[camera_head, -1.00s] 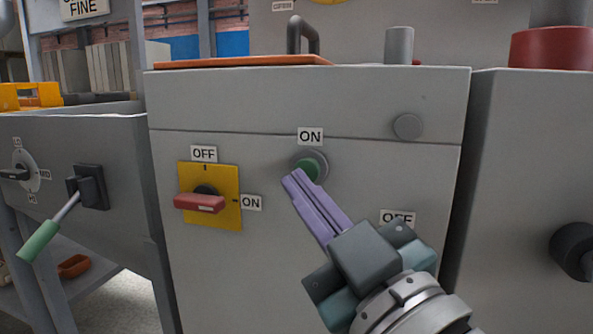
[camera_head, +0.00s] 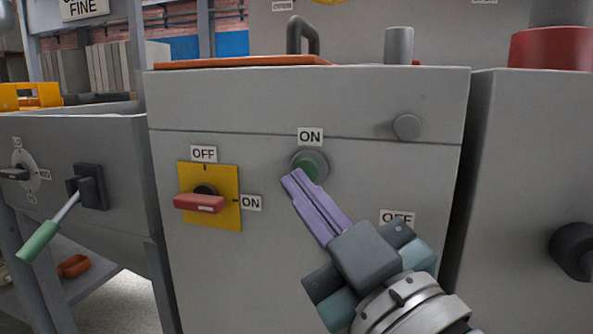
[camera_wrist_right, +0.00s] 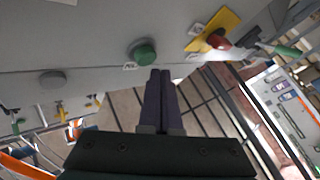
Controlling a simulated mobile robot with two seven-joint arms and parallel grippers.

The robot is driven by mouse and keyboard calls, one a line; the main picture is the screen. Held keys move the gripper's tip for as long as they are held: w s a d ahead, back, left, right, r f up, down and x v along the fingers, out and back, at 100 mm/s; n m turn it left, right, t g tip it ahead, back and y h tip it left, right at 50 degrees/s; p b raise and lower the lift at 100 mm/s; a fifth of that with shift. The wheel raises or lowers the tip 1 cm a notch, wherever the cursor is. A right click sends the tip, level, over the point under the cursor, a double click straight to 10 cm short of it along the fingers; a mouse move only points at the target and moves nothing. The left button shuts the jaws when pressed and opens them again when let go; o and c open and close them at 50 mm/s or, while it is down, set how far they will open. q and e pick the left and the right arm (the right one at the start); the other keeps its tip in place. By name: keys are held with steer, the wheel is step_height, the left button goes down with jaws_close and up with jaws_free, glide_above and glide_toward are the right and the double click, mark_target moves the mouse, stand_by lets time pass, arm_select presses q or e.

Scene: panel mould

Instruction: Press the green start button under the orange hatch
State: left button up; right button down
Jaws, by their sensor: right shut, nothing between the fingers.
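The green button (camera_head: 310,168) sits in a round grey collar under an ON label on the front of a grey cabinet. The button also shows in the right wrist view (camera_wrist_right: 146,55). The orange hatch (camera_head: 240,62) lies on the cabinet's top, seen almost edge-on. My right gripper (camera_head: 290,178) has its purple fingers shut together and empty, with the tips at the lower left of the button in the head view. In the wrist view the fingertips (camera_wrist_right: 161,73) are close beside the button; I cannot tell whether they touch it. My left gripper is not in view.
A red rotary switch (camera_head: 199,203) on a yellow plate is left of the button. An OFF label (camera_head: 397,217) is partly behind my right gripper. A grey round knob (camera_head: 407,126) is at the upper right. A green-handled lever (camera_head: 40,240) juts from the left cabinet.

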steer(key=shift+w, duration=0.1)
stand_by(0.3)
steer(key=shift+w+d, duration=0.15)
steer(key=shift+w, duration=0.2)
steer(key=shift+w+d, duration=0.15)
steer(key=shift+w, duration=0.3)
stand_by(0.7)
steer(key=shift+s, duration=0.15)
steer(key=shift+s+a+p, duration=0.25)
steer(key=shift+s+p, duration=0.1)
steer(key=shift+s, duration=0.35)
steer(key=shift+s, duration=0.1)
